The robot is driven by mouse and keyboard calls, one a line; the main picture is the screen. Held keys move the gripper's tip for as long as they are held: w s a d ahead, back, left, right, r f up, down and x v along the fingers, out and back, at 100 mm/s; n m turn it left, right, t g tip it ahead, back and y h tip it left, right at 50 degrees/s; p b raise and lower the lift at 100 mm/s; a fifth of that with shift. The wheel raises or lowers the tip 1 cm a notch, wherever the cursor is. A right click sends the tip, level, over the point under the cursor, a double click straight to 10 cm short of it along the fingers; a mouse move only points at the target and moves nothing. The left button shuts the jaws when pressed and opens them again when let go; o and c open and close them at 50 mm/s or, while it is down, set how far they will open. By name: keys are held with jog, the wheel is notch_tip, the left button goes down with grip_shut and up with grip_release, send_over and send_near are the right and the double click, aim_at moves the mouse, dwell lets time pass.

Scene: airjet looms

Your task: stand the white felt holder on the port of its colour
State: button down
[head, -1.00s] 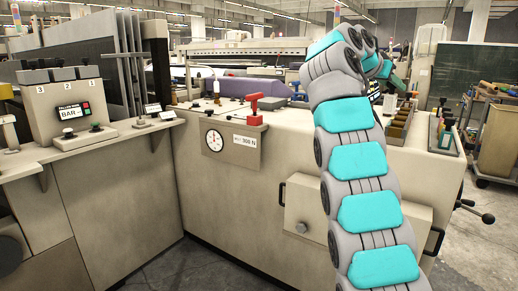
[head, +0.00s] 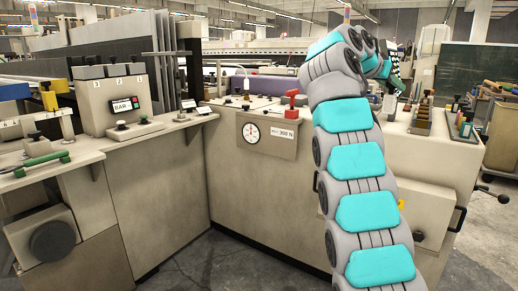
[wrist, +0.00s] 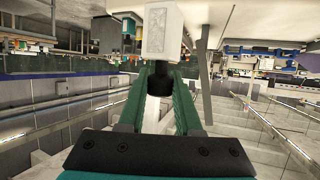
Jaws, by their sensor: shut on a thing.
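The white felt holder shows in the wrist view as a pale block (wrist: 162,32) with a black neck below it. My gripper (wrist: 161,88) has its green fingers shut around the black neck, and the block sticks out past the fingertips. I cannot pick out the port of the white colour. Small knob-like parts (head: 143,120) stand on the ledge of the left console, too small to tell apart.
The left console (head: 110,100) has a display. A green-handled tool (head: 42,160) lies at far left.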

jog(key=shift+w+a, duration=0.15)
jog(key=shift+w, duration=0.1)
jog(key=shift+w+a+f+t, duration=0.1)
jog(key=shift+w+t, duration=0.15)
jog(key=shift+t, duration=0.05)
jog(key=shift+w+a+f, duration=0.1)
jog(key=shift+w+f, duration=0.1)
jog(key=shift+r+n, duration=0.1)
jog(key=shift+n, duration=0.2)
dwell(0.4)
jog(key=shift+w, duration=0.1)
dwell(0.4)
jog(key=shift+w+a+f+y, duration=0.2)
jog(key=shift+w+a+y, duration=0.1)
jog(key=shift+w, duration=0.2)
jog(key=shift+w+a+f+n+t, duration=0.2)
jog(key=shift+w+a+n+t, duration=0.1)
jog(key=shift+w, duration=0.2)
